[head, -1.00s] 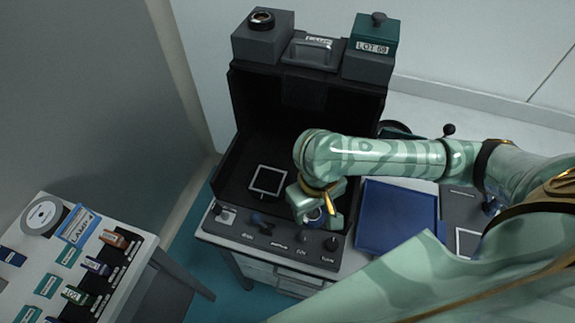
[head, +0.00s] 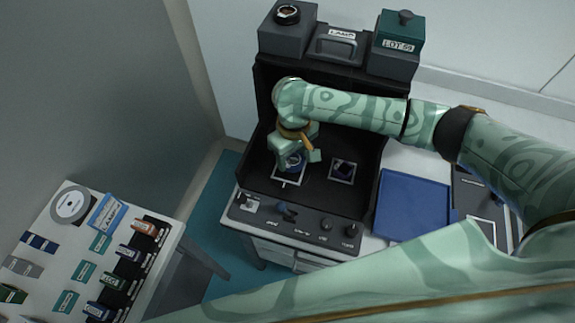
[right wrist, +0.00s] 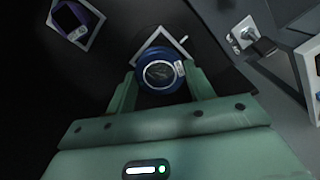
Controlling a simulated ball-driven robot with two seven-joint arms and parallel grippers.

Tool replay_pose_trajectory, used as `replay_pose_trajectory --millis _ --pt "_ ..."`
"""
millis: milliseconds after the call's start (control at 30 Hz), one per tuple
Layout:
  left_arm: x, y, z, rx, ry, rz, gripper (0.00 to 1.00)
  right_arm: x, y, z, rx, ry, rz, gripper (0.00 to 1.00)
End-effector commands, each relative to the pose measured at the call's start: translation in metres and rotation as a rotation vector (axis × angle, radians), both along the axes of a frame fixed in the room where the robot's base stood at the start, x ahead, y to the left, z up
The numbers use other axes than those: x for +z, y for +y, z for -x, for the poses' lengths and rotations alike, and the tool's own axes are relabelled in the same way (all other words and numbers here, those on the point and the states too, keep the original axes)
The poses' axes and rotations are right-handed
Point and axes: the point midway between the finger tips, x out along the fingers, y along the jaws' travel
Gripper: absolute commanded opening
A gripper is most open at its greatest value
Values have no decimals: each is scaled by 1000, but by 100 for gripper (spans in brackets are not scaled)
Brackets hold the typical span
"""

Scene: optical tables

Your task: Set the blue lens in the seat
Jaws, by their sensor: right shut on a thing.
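My right gripper (head: 296,157) is shut on the blue lens (right wrist: 160,72), a round blue ring with a dark glassy face and a small white label. In the head view the lens (head: 292,164) is partly hidden under the gripper. It is over or at the left white-outlined square (head: 287,182) inside the dark open-fronted box. That outline also shows behind the lens in the right wrist view (right wrist: 149,44). I cannot tell whether the lens touches the floor there, or whether this square is the seat. My left gripper is not in view.
A second white-outlined square (head: 342,179) holds a dark item. Knobs (head: 326,225) and a lever (head: 286,208) line the box's front panel. A blue tray (head: 408,207) lies to the right. A side table (head: 160,228) at left holds several labelled blocks.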

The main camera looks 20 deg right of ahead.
Motion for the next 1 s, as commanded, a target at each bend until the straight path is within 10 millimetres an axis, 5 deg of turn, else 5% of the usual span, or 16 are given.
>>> replay_pose_trajectory --millis 433,800,833,900,1000 --pt "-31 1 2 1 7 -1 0 -51 7 -16 -2 1 1 29" --pt "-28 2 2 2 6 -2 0 -52 7 -16 -1 -2 0 29" --pt "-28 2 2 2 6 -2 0 -52 7 -16 -1 -2 0 58" --pt "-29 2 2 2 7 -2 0 -52 7 -16 -1 -2 0 75" --pt "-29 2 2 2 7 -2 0 -52 7 -16 -1 -2 0 75"
